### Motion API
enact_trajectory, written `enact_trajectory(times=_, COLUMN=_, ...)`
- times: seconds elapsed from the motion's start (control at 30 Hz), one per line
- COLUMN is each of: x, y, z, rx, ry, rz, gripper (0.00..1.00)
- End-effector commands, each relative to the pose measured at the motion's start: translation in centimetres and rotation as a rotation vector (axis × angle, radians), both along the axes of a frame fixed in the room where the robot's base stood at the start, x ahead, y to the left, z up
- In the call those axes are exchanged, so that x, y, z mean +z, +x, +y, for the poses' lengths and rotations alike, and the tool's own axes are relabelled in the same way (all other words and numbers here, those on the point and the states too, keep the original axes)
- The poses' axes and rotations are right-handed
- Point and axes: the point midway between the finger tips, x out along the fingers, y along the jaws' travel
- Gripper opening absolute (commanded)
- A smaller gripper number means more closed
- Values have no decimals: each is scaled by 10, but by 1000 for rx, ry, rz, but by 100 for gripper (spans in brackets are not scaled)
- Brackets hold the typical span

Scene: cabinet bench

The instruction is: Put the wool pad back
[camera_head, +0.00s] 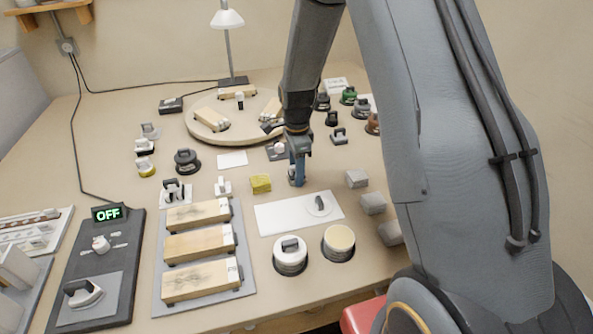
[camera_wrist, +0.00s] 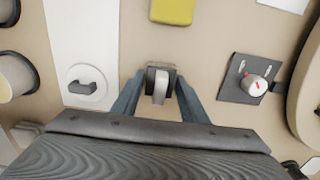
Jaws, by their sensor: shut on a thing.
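My gripper (camera_wrist: 158,100) is shut on a small block with a dark grey body and a paler upright grip (camera_wrist: 160,88). In the head view my gripper (camera_head: 297,178) is low over the bench, between the yellow block and the grey blocks. The held block is mostly hidden there, and I cannot tell whether it touches the bench. A white round pad with a dark handle (camera_head: 319,206) lies on the white strip (camera_head: 275,219); it also shows in the wrist view (camera_wrist: 86,86). I cannot tell for certain which thing is the wool pad.
A yellow block (camera_head: 260,184) lies just left of my gripper. Several grey blocks (camera_head: 357,178) line the right. Two round tins (camera_head: 290,262) stand in front. Wooden boards (camera_head: 200,247) lie on a tray at left. A round turntable (camera_head: 205,136) is behind.

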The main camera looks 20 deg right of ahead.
Motion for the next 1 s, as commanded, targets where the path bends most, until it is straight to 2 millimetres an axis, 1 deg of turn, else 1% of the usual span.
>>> enact_trajectory(times=0.03, x=-1, y=0, z=0, rx=0, ry=0, rz=0, gripper=43)
enact_trajectory(times=0.1, x=-1, y=0, z=0, rx=0, ry=0, rz=0, gripper=55)
enact_trajectory(times=0.13, x=-1, y=0, z=0, rx=0, ry=0, rz=0, gripper=58)
enact_trajectory(times=0.43, x=0, y=0, z=0, rx=0, ry=0, rz=0, gripper=58)
enact_trajectory(times=0.57, x=10, y=1, z=0, rx=0, ry=0, rz=-2, gripper=58)
enact_trajectory(times=0.67, x=25, y=2, z=0, rx=0, ry=0, rz=-4, gripper=58)
enact_trajectory(times=0.9, x=75, y=2, z=0, rx=0, ry=0, rz=-5, gripper=58)
enact_trajectory(times=1.0, x=93, y=1, z=0, rx=0, ry=0, rz=-3, gripper=58)
